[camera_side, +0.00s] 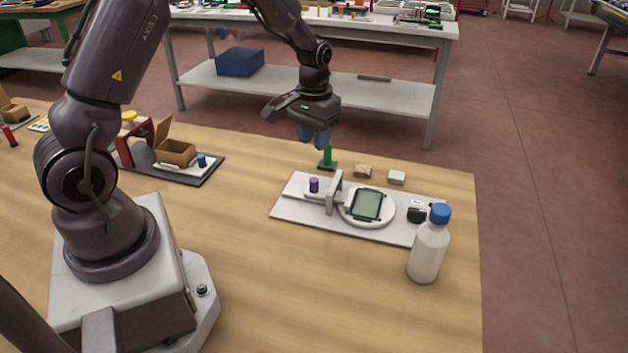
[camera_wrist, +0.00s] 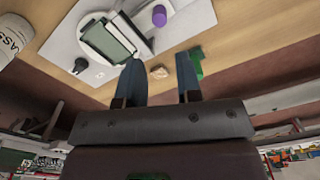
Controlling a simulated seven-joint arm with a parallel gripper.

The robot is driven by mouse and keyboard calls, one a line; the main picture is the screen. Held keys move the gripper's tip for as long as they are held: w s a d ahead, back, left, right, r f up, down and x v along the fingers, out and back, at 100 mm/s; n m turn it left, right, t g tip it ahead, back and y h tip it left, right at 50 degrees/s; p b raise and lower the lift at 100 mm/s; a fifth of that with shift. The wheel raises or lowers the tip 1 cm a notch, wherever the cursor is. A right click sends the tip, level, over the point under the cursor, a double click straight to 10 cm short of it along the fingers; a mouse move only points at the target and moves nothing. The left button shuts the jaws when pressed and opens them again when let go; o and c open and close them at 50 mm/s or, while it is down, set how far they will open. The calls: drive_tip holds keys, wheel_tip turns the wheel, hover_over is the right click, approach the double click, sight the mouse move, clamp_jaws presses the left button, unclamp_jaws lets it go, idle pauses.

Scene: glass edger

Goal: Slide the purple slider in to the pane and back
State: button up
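The purple slider (camera_side: 314,185) stands upright at the left part of a flat white base plate (camera_side: 287,209). It also shows in the wrist view (camera_wrist: 159,16). A grey upright block (camera_side: 334,195) stands between it and the pane (camera_side: 367,204), a dark greenish rectangle on a round white holder (camera_side: 385,216). The pane also shows in the wrist view (camera_wrist: 108,41). My gripper (camera_side: 315,143) hangs above the table behind the plate, apart from the slider. In the wrist view its two blue fingers (camera_wrist: 161,78) are spread with nothing between them.
A green post (camera_side: 327,159) stands behind the plate, close below my gripper. A tan block (camera_side: 363,171) and a pale block (camera_side: 397,177) lie nearby. A white bottle with a blue cap (camera_side: 428,246) stands at the plate's right front. The table's front middle is clear.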

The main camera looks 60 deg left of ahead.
sight(314, 179)
wheel_tip(314, 179, down, 12)
drive_tip(key=shift+r, duration=0.2)
